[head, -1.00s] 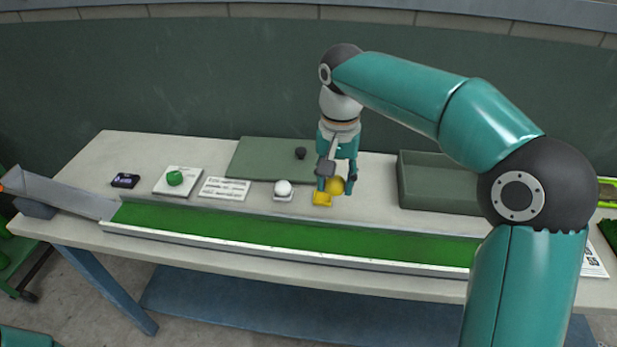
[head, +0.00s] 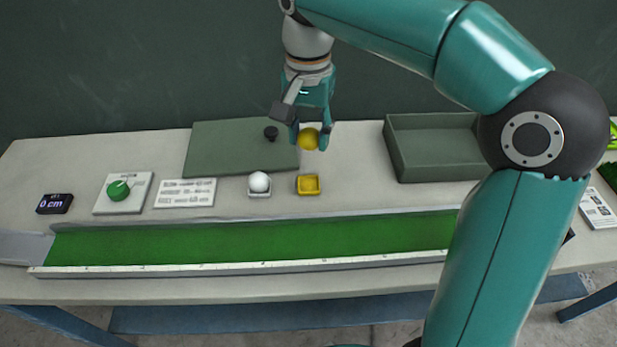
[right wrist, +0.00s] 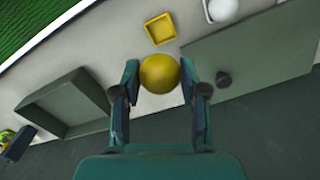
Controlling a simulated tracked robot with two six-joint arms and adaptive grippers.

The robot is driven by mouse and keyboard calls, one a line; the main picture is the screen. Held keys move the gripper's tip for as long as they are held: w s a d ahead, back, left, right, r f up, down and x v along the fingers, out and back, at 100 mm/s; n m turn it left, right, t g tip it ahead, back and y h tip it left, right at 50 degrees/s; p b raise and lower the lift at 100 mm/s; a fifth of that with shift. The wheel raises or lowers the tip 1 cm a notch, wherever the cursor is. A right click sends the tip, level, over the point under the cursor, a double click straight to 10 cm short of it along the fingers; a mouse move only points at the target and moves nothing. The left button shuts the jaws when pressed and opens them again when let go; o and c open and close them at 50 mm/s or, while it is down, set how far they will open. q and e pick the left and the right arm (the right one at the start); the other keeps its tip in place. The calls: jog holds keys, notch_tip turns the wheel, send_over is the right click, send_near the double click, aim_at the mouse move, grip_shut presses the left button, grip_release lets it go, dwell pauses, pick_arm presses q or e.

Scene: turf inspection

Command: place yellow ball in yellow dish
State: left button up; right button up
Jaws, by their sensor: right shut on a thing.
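The yellow ball (head: 308,139) is held between the fingertips of my right gripper (head: 309,138), up above the table. In the right wrist view the ball (right wrist: 159,73) sits between the two fingers, which are shut on it. The yellow dish (head: 308,185) is small, square and empty, on the table in front of and below the ball. It also shows in the right wrist view (right wrist: 160,29), beyond the ball and apart from it. My left gripper is in no view.
A white ball (head: 259,182) sits in a white dish left of the yellow dish. A green board (head: 225,150) with a black knob (head: 271,133) lies behind. A grey-green tray (head: 435,150) stands right. A green turf track (head: 250,238) runs along the front. A green dial (head: 118,190) is left.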

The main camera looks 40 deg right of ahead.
aim_at(309, 187)
notch_tip(309, 187, down, 11)
jog(key=shift+r+b, duration=0.1)
jog(key=shift+b, duration=0.75)
jog(key=o, duration=1.1)
notch_tip(309, 187, up, 12)
jog(key=p, duration=0.2)
jog(key=shift+a+p, duration=0.1)
jog(key=shift+p, duration=0.2)
